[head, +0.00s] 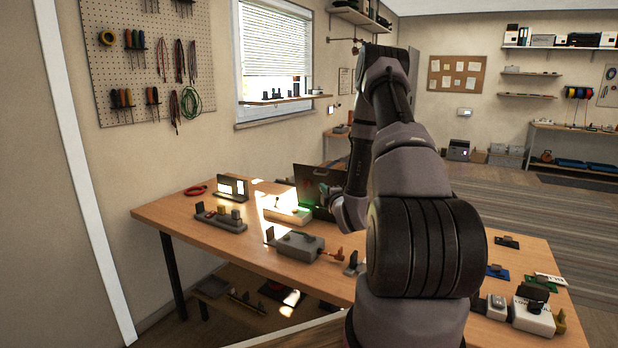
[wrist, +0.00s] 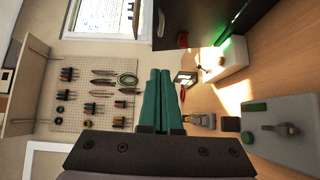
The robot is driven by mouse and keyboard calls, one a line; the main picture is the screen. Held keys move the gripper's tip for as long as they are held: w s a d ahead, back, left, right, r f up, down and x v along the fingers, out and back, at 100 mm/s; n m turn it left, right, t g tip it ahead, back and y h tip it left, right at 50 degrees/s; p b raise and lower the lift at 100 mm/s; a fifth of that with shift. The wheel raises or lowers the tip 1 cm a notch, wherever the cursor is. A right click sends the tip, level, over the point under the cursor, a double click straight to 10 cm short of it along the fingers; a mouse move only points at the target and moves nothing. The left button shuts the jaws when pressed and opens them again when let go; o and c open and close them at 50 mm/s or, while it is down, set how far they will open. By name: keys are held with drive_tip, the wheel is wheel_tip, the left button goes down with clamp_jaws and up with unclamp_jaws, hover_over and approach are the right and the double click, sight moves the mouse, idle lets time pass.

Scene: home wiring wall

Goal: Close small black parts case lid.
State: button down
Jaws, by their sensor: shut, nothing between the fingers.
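The black parts case (head: 312,182) stands open on the wooden table in the head view, its dark lid upright. In the wrist view its dark lid (wrist: 205,20) fills the top middle. A small red spot shows on it, and green light glows along its edge. My gripper (wrist: 160,72) shows green fingers pressed together with nothing between them. In the wrist picture the fingertips lie just below the lid and appear apart from it; the exact gap cannot be told. In the head view my arm hides part of the case's right side, and the fingertips cannot be made out.
A small dark upright panel with bright patches (head: 232,187) stands at the table's back left. A pale box (head: 288,215) sits by the case, and a grey box (head: 298,245) lies nearer. A grey tray of parts (head: 221,221) is at left. Bare wood lies at the table's left end.

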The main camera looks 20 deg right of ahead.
drive_tip(key=w+d, duration=0.4)
drive_tip(key=w, duration=0.8)
drive_tip(key=shift+w+f, duration=0.15)
drive_tip(key=shift+w, duration=0.1)
